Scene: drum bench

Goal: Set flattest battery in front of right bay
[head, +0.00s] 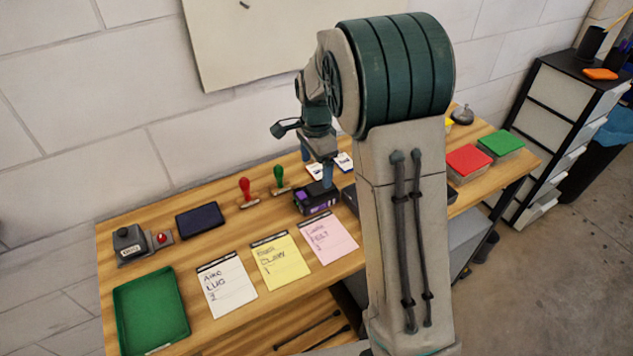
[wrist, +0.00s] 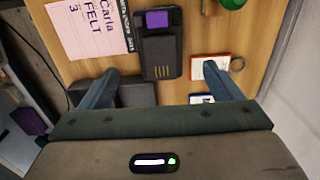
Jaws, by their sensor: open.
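A black battery with a purple patch (head: 316,198) lies on the wooden bench, behind the pink note. It also shows at the top middle of the wrist view (wrist: 160,45). My gripper (head: 317,168) is open above the bench by this battery. In the wrist view, its two blue fingers (wrist: 160,86) are spread wide with nothing between them, and the battery is beyond their tips. A dark grey block (wrist: 136,92) lies partly behind the left finger. No charge reading is legible on the battery. I cannot make out the right bay; my arm hides part of the bench.
Pink (head: 328,237), yellow (head: 280,262) and white (head: 227,285) notes line the front. A green tray (head: 150,312), dark tablet (head: 200,220), red stamp (head: 247,192) and green stamp (head: 280,180) are left. Small cards (wrist: 210,70) lie near my right finger. Red (head: 468,160) and green (head: 502,143) boxes are right.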

